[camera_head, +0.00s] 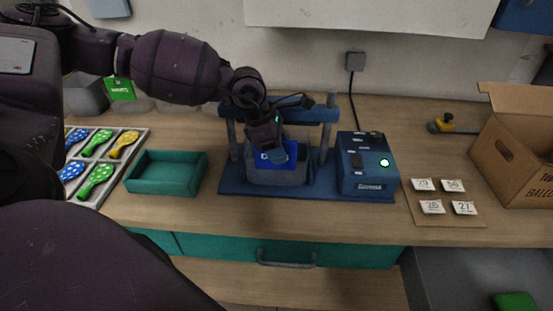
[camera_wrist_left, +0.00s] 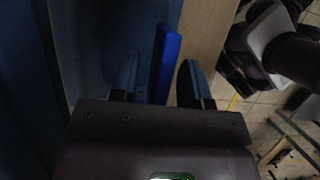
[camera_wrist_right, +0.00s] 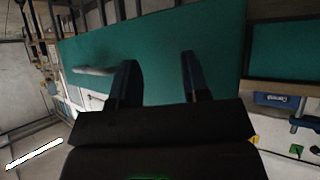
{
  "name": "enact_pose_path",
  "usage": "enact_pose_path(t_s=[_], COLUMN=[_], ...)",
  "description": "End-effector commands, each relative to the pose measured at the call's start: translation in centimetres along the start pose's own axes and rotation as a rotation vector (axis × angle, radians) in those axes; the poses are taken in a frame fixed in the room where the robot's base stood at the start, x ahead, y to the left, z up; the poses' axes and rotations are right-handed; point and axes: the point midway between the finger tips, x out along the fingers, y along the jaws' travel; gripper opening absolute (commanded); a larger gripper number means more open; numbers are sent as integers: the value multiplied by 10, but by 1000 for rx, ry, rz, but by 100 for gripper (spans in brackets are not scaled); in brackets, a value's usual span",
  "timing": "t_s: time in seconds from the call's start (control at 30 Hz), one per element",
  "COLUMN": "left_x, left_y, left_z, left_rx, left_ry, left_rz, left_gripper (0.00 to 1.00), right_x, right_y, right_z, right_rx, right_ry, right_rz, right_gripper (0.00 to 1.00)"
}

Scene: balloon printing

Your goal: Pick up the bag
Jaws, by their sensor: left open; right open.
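A bright blue flat bag (camera_head: 264,160) stands in the grey bin (camera_head: 290,178) under the blue press frame. My left gripper (camera_head: 276,150) points down at the bag from above. In the left wrist view the bag (camera_wrist_left: 166,62) is seen edge-on between the two open fingers of the left gripper (camera_wrist_left: 158,80), with a gap to the right finger; contact with the left one is unclear. My right gripper (camera_wrist_right: 160,68) is open and empty in the right wrist view, facing a teal panel (camera_wrist_right: 215,45). It is not in the head view.
A teal tray (camera_head: 165,189) and a rack of balloons (camera_head: 128,136) stand to the left. Number cards (camera_head: 432,207) and a cardboard box (camera_head: 510,160) are on the right.

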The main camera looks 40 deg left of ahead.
Motion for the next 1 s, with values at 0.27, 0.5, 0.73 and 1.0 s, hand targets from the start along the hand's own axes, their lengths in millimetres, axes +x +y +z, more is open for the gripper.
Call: enact_pose_path(t_s=[0.27,0.5,0.73,1.0], left_x=[-1,-1,-1,-16], left_y=[0,0,0,1], left_z=[0,0,0,6], left_rx=[0,0,0,0], left_ry=[0,0,0,-1], left_rz=[1,1,1,3], left_gripper=[24,0,0,0], right_x=[2,2,2,0], right_y=[0,1,2,2], right_z=[-4,-5,-4,-4], right_rx=[-5,-9,-10,-9], right_ry=[8,9,9,7], right_rz=[-2,-2,-2,-1], right_gripper=[43,43,43,43])
